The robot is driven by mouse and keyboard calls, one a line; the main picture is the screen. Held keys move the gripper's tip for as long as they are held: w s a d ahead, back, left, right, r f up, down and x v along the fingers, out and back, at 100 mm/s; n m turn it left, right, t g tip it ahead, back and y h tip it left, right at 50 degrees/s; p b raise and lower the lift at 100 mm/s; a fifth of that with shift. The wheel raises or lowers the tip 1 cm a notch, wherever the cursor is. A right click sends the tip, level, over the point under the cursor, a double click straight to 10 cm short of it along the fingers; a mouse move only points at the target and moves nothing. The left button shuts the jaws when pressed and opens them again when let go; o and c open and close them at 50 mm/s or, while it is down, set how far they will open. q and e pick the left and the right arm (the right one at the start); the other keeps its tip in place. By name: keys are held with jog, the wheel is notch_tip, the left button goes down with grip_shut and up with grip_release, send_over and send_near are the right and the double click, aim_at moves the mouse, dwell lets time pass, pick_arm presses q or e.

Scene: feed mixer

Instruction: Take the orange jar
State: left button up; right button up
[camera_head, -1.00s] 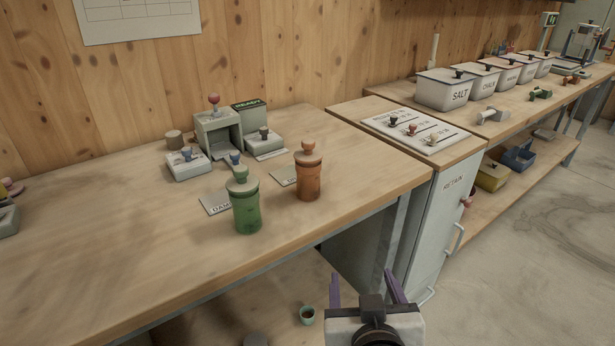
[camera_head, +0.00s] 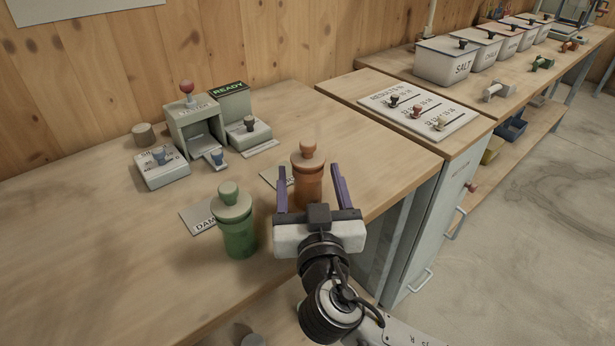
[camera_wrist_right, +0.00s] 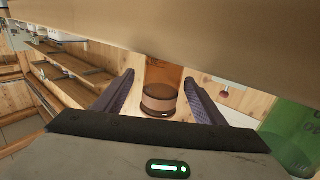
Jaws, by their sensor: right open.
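The orange jar (camera_head: 309,185) with its wooden knobbed lid stands upright near the front edge of the workbench. My right gripper (camera_head: 310,178) is open, with its purple fingers on either side of the jar in the head view. In the right wrist view the jar (camera_wrist_right: 160,98) shows between the two fingers (camera_wrist_right: 159,78), with nothing clearly gripped. The gripper body hides the jar's lower part in the head view. My left gripper is not in view.
A green jar (camera_head: 237,228) stands close by on the left. A grey device (camera_head: 198,128) with a red knob sits behind, beside a READY box (camera_head: 240,122). A results board (camera_head: 417,108) lies on the cabinet to the right. Lidded bins (camera_head: 446,64) stand farther back.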

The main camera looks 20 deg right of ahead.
jog(key=x, duration=0.4)
jog(key=shift+a+r+p, duration=0.1)
jog(key=shift+r+p, duration=0.2)
jog(key=shift+p, duration=0.1)
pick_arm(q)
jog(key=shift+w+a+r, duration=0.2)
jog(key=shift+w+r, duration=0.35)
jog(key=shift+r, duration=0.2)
pick_arm(e)
jog(key=shift+w+f, duration=0.1)
jog(key=shift+w, duration=0.3)
jog(key=c, duration=1.1)
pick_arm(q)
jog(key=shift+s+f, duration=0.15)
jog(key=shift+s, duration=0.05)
